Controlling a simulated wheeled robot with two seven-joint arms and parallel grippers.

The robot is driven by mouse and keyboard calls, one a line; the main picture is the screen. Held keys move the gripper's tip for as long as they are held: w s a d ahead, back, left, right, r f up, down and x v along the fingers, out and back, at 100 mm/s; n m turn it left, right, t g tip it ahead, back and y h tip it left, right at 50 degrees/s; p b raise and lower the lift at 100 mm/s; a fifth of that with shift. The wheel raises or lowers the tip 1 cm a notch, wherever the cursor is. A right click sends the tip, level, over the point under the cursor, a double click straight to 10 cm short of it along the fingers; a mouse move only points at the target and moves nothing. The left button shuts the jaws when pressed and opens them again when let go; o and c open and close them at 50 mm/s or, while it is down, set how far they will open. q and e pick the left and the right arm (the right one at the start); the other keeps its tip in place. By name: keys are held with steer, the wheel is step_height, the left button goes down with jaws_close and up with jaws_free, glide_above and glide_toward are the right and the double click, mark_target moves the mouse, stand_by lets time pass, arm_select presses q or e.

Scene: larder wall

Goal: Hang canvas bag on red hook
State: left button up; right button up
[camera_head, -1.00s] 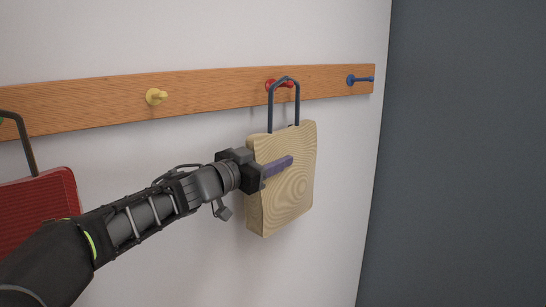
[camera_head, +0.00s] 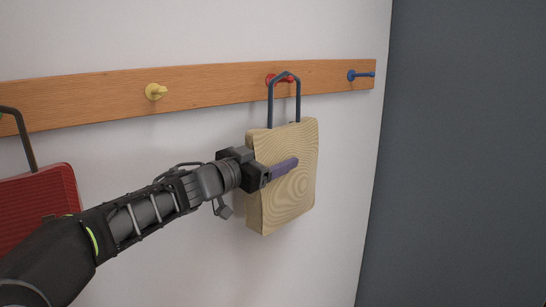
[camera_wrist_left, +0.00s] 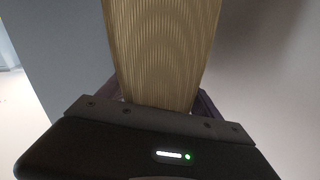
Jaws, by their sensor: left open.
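The canvas bag (camera_head: 296,200), pale tan with a wood-like grain, hangs against the wall with its dark blue handle loop (camera_head: 270,105) up at the red hook (camera_head: 271,80). The loop's top is over the hook's peg. My left gripper (camera_head: 268,172) is at the bag's left side, open, with one purple finger in front of the bag's face. The other finger is hidden behind the bag in the head view. In the left wrist view the bag (camera_wrist_left: 162,50) stands between the two fingers. My right gripper is not in view.
A wooden rail (camera_head: 215,88) runs along the wall with a yellow hook (camera_head: 155,91) and a blue hook (camera_head: 360,77). A red bag (camera_head: 40,205) hangs at the far left. A dark grey surface (camera_head: 460,150) stands to the right.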

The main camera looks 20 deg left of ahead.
arm_select(q)
steer(key=v, duration=0.8)
steer(key=shift+r, duration=0.25)
